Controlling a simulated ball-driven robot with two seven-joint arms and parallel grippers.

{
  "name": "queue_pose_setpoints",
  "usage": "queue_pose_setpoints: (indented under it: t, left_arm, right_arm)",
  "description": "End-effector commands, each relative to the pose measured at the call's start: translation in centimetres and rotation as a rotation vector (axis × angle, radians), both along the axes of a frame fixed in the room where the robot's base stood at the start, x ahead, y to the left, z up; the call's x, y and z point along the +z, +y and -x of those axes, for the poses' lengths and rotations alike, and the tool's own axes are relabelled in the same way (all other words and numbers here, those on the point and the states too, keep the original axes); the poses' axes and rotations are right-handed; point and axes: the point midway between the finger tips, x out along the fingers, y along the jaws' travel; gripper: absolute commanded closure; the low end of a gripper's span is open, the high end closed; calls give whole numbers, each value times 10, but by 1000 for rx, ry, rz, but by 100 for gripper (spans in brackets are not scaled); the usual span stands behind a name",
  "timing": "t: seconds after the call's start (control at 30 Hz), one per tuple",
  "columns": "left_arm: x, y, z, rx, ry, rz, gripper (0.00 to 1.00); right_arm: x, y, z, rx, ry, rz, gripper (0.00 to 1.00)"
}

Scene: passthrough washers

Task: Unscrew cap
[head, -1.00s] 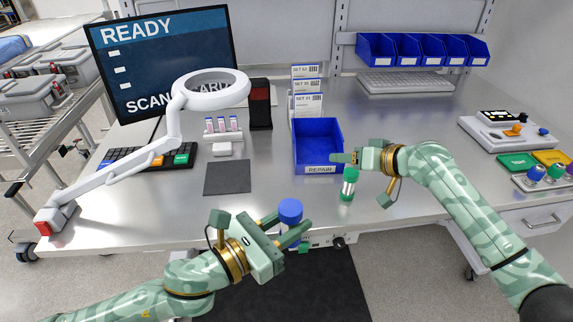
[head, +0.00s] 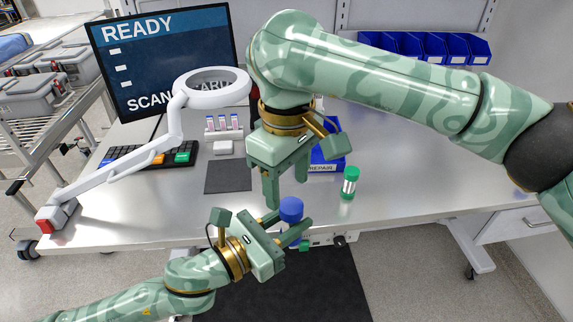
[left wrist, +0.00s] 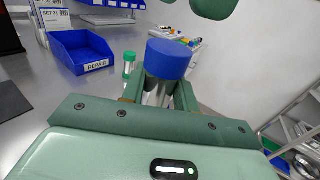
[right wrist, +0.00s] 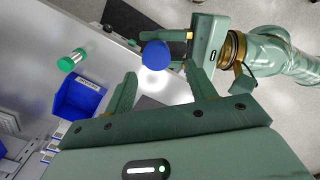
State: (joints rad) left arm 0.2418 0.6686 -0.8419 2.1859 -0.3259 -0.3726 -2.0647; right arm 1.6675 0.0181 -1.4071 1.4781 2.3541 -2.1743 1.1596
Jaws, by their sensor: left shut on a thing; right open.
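A container with a blue cap (head: 291,208) is held upright in my left gripper (head: 286,227), in front of the table edge. In the left wrist view the shut fingers grip the clear body (left wrist: 157,92) below the blue cap (left wrist: 168,57). My right gripper (head: 286,204) is open and points down close above the cap, with empty fingers. In the right wrist view the blue cap (right wrist: 155,55) lies beyond and between the open fingertips. Any contact with the cap cannot be told.
A green-capped container (head: 350,184) stands on the table at right. Behind it is a blue repair bin (head: 328,158), partly hidden by my right arm. A dark mat (head: 228,177), a white magnifier lamp (head: 175,125) and a keyboard (head: 120,157) are at left.

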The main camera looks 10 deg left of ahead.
Motion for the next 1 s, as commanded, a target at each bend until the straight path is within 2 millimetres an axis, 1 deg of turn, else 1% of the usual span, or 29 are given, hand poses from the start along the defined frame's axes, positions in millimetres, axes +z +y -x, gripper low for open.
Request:
queue_pose_setpoints:
  t: [0.03, 0.1, 0.2, 0.3, 0.4, 0.63, 0.67, 0.7, 0.77, 0.8, 0.83, 1.0]
  left_arm:
    - [0, 0, 0, 0, -1, 1, 100]
    - [0, 0, 0, 0, -1, 1, 100]
    - [0, 0, 0, 0, -1, 1, 100]
    - [0, 0, 0, 0, -1, 1, 100]
    - [0, 0, 0, 0, -1, 1, 100]
    - [0, 0, 0, 0, -1, 1, 100]
    - [0, 0, 0, 0, -1, 1, 100]
    - [0, 0, 0, 0, -1, 1, 100]
    - [0, 0, 0, 0, -1, 1, 100]
    - [0, 0, 0, 0, -1, 1, 100]
    - [0, 0, 0, 0, -1, 1, 100]
    - [0, 0, 0, 1, -1, 0, 100]
  right_arm:
    - [-10, 0, 1, 0, 6, -1, 44]
    - [-22, 0, 1, -1, 5, -3, 44]
    - [-36, 0, 0, 0, 4, -3, 44]
    - [-46, 0, 0, 0, 3, -4, 44]
    - [-51, 0, 0, -1, 1, -5, 44]
    - [-51, 0, -1, -1, 0, -4, 44]
    - [-51, 0, -1, -1, 0, -4, 47]
    - [-51, 0, -1, -2, 0, -4, 58]
    - [-51, 0, -1, -1, 1, -5, 75]
    - [-51, 0, 0, -1, 2, -5, 86]
    - [-51, 0, 0, -1, 2, -6, 90]
    - [-51, 1, 1, 6, 5, -8, 90]
